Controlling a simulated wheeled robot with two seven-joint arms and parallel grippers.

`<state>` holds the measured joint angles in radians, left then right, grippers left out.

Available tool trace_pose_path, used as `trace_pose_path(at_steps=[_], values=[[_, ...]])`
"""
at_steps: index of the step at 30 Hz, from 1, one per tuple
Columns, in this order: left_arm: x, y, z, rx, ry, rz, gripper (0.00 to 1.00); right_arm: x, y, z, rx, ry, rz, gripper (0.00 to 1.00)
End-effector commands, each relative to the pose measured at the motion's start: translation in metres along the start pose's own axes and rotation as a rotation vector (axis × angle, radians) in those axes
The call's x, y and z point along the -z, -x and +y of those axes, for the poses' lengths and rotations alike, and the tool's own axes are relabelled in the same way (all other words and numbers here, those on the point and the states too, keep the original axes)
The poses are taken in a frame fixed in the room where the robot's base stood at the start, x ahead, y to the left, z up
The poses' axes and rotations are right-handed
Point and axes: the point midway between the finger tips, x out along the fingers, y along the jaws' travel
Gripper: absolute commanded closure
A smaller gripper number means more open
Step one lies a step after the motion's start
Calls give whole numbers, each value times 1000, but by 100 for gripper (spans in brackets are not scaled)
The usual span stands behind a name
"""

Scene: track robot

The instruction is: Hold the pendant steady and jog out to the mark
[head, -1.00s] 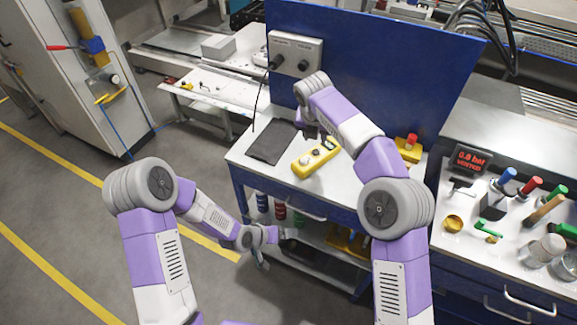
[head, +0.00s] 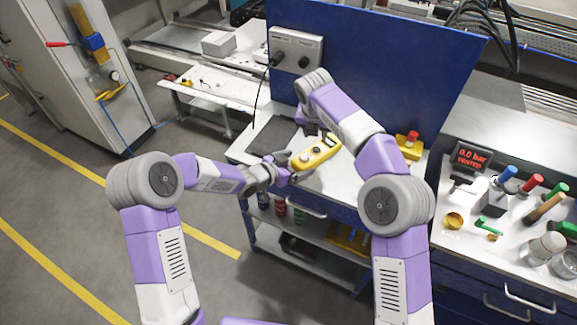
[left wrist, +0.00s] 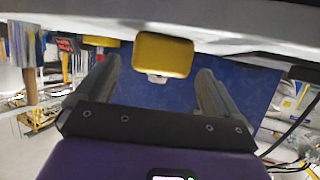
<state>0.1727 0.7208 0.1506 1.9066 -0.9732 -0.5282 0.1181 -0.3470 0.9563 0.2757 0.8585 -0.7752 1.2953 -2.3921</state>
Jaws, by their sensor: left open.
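The yellow pendant (head: 312,156), with buttons along its face, lies at a slant over the bench top in the head view. I cannot tell whether it rests on the surface. My left gripper (head: 286,174) is open at its lower left end. In the left wrist view a yellow block, seemingly the pendant's end (left wrist: 163,54), shows between and beyond the open fingers (left wrist: 155,85), with no clear contact. My right gripper (head: 322,133) is at the pendant's upper end, mostly hidden by its own arm, so its grasp is unclear. I cannot pick out the mark.
A dark mat (head: 272,136) lies left of the pendant. A blue panel (head: 375,70) with a grey socket box (head: 295,48) stands behind. A red button on a yellow base (head: 409,145) sits to the right. The right-hand bench (head: 470,240) holds several tools and a red display (head: 472,156).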

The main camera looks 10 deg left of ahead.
Motion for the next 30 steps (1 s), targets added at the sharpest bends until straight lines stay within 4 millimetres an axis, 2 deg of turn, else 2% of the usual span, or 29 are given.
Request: trace_pose_path(at_steps=[3,7,18,20,30], values=[[-1,-18,1,-1,1,-2,4,0,0,0,0,0,0,57],[-1,-31,0,0,2,-1,4,0,0,0,0,0,0,57],[-1,-37,0,1,2,-2,4,0,0,0,0,0,0,57],[-1,-37,0,1,2,-1,12,0,0,0,0,0,0,57],[0,-37,0,1,3,-1,64,0,0,0,0,0,0,57]])
